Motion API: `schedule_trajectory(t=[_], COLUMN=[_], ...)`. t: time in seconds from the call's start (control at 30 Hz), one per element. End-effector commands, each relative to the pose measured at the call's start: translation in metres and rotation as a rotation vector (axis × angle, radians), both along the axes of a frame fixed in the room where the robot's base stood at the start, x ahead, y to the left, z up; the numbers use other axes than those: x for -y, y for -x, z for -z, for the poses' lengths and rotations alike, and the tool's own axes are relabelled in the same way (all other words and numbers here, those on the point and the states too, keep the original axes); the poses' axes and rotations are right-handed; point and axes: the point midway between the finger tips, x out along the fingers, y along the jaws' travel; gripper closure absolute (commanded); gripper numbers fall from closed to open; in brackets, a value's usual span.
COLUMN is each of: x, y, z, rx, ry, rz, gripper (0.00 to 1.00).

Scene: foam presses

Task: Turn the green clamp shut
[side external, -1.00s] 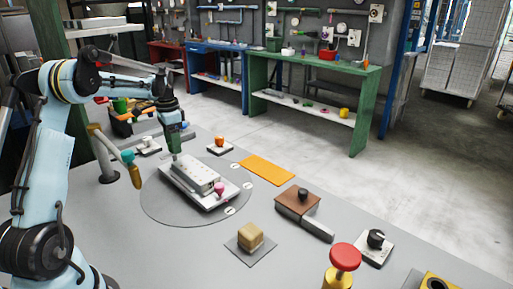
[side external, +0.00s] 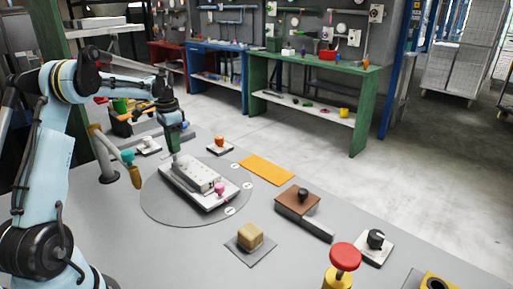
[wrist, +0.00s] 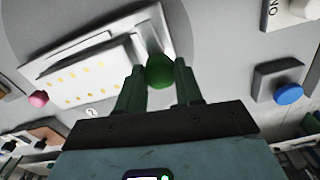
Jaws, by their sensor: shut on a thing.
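The green clamp knob (wrist: 159,72) sits on a pale post at one end of the white press (wrist: 65,62). My gripper (wrist: 158,85) is shut on this knob, with one dark green finger on each side of it. In the side external view my gripper (side external: 174,150) points down at the far left end of the press (side external: 190,192), and the knob is hidden there. A pink knob (side external: 219,188) stands at the other end of the press and also shows in the wrist view (wrist: 38,98). The press block carries rows of yellowish dots in the wrist view.
The press lies on a round grey disc (side external: 155,209). An orange knob (side external: 219,140), an orange mat (side external: 266,170), a tan block (side external: 250,237) and a red button (side external: 345,257) are on the table. A bent spout (side external: 130,166) stands left of the disc.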

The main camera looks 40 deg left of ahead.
Motion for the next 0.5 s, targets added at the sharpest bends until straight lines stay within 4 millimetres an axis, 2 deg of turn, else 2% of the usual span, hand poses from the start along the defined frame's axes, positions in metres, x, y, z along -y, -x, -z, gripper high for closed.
schedule_trajectory(t=[0.27, 0.5], x=[0.0000, -0.0004], y=[-0.0002, -0.0002], z=[-0.0002, -0.0003], rx=[-0.001, -0.001], ry=[0.002, 0.001], rz=[-0.179, -0.404], gripper=[0.95, 0.95])
